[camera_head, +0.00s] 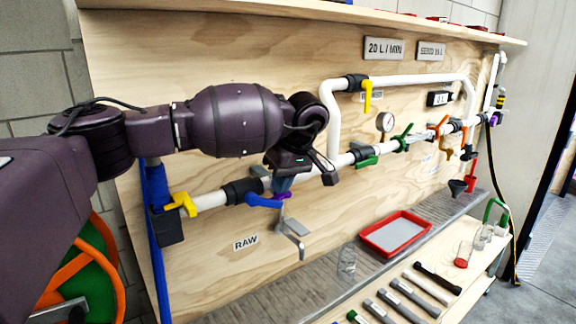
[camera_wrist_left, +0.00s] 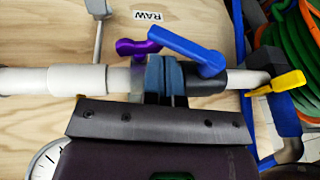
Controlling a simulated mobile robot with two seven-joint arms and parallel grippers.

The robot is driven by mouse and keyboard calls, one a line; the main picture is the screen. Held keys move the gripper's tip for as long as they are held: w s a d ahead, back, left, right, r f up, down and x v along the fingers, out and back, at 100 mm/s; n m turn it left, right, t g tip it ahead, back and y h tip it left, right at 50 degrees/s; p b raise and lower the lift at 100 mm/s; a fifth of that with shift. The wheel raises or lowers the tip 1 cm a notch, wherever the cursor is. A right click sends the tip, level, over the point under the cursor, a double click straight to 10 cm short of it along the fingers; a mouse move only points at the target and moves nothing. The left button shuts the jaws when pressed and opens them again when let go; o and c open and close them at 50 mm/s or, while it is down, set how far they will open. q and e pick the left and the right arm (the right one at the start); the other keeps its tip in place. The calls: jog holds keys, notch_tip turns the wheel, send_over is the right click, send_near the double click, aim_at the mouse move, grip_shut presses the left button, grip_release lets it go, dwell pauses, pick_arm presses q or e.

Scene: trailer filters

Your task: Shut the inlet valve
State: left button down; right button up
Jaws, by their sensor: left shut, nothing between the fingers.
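A white pipe (camera_head: 209,201) runs along the plywood panel above the RAW label. A blue lever handle (camera_head: 263,201) sits on its black valve body, slanted at a shallow angle to the pipe; it also shows in the wrist view (camera_wrist_left: 185,47). A yellow handle (camera_head: 182,203) is further left, at the pipe's end; it is at the right in the wrist view (camera_wrist_left: 277,84). No label reading "inlet" is legible. My left gripper (camera_head: 282,184) is shut and empty, its fingertips (camera_wrist_left: 164,68) in front of the pipe, beside the blue handle. Contact cannot be told.
A purple handle (camera_wrist_left: 139,46) and a grey spout (camera_head: 291,232) are close by. Further right are green handles (camera_head: 367,162), a gauge (camera_head: 385,122) and an upper yellow handle (camera_head: 367,94). A red tray (camera_head: 372,246) stands on the ledge below. Bare plywood is below the pipe.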

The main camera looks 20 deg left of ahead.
pick_arm(q)
jog(key=shift+s+a+f, duration=0.2)
jog(key=shift+s+f, duration=0.05)
jog(key=shift+f, duration=0.4)
jog(key=shift+f, duration=0.35)
jog(key=shift+r+p, duration=0.4)
jog(key=shift+r, duration=0.45)
